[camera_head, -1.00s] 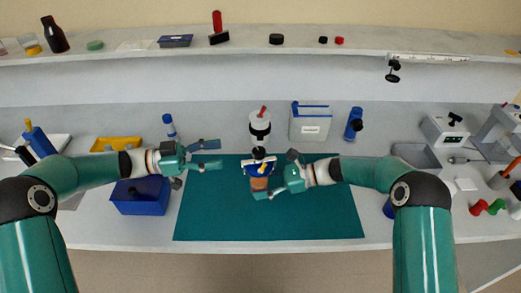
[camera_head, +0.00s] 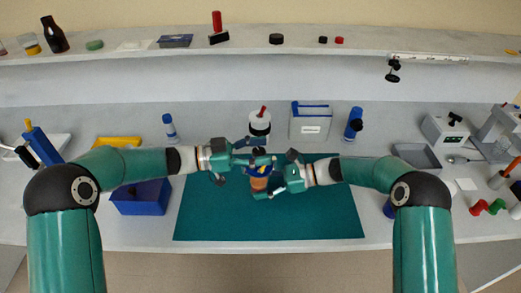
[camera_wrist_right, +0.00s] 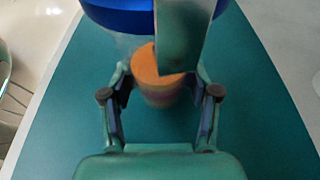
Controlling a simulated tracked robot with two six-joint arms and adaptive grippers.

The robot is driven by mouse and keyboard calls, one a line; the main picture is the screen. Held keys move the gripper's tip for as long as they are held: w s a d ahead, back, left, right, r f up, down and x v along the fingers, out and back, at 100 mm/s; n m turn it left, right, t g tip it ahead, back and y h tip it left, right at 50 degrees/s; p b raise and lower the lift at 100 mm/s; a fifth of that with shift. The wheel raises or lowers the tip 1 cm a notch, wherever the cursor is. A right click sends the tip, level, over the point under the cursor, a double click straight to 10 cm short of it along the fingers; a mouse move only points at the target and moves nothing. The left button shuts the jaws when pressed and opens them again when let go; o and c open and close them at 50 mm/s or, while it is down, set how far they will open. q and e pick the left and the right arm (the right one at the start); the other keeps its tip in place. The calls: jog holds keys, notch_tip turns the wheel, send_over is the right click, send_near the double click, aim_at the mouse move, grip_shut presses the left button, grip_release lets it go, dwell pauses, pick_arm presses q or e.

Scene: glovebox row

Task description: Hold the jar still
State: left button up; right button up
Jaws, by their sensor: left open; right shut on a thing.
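The jar (camera_head: 260,184) is held upright above the green mat (camera_head: 310,215). It has orange contents and a blue lid, which my left gripper partly covers in the head view. My right gripper (camera_head: 274,181) is shut on the jar from the right. In the right wrist view its two fingers (camera_wrist_right: 160,92) flank the orange part (camera_wrist_right: 158,78), below the blue lid (camera_wrist_right: 118,16). My left gripper (camera_head: 249,157) is open at the lid's height. One teal part of it hangs in front of the lid in the wrist view. Whether it touches the lid I cannot tell.
A white bottle with a red tip (camera_head: 260,123) stands just behind the jar. A white and blue box (camera_head: 310,122) and a blue bottle (camera_head: 353,124) stand right of it. A blue bin (camera_head: 141,198) lies under my left arm. The mat's front is clear.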

pick_arm(q)
jog(key=shift+c, duration=0.2)
grip_shut()
jog(key=shift+w+m+g, duration=0.1)
jog(key=shift+m+g, duration=0.3)
jog(key=shift+g, duration=0.2)
jog(key=shift+m+g, duration=1.2)
jog(key=shift+g, duration=0.6)
jog(key=shift+m+g, duration=1.2)
jog(key=shift+g, duration=0.6)
jog(key=shift+g+y, duration=0.3)
jog(key=shift+m+g+y, duration=0.3)
jog(key=shift+o, duration=0.2)
grip_release()
jog(key=shift+r, duration=0.15)
